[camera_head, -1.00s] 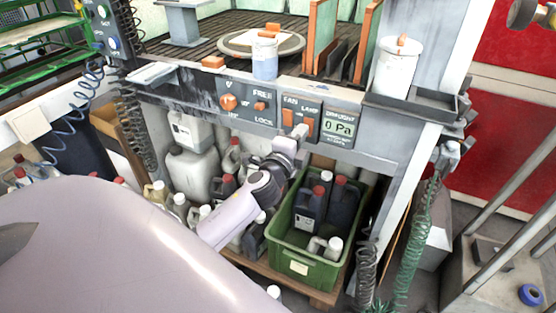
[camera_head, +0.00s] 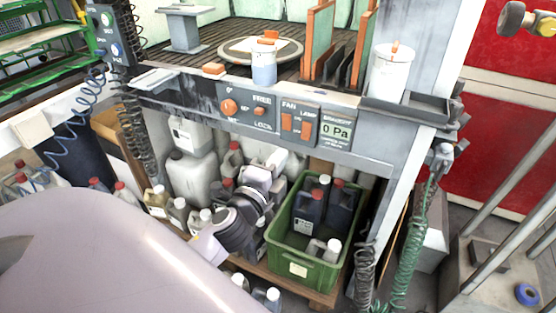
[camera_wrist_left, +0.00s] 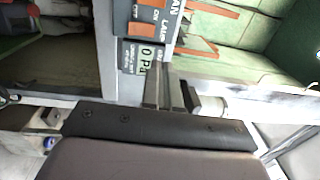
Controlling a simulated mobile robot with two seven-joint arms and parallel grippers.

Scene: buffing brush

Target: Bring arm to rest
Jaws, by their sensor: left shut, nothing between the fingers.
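My left arm reaches in from the left in the head view. Its gripper (camera_head: 278,160) is below the front panel (camera_head: 205,103) of the workbench, just left of the green crate, and looks clear of the panel. In the left wrist view the two fingers (camera_wrist_left: 171,84) are together and empty. They point toward the panel's pressure display (camera_wrist_left: 149,58), which reads 0 Pa. The fan and lamp switches (camera_head: 297,122) and an orange knob (camera_head: 229,106) show on the panel. My right gripper is in neither view.
The green crate (camera_head: 297,263) with dark bottles stands under the bench, among several canisters (camera_head: 192,176). Coiled hoses (camera_head: 414,235) hang at the right leg. A white container (camera_head: 390,75) and a blue-white jar (camera_head: 264,66) stand on the bench.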

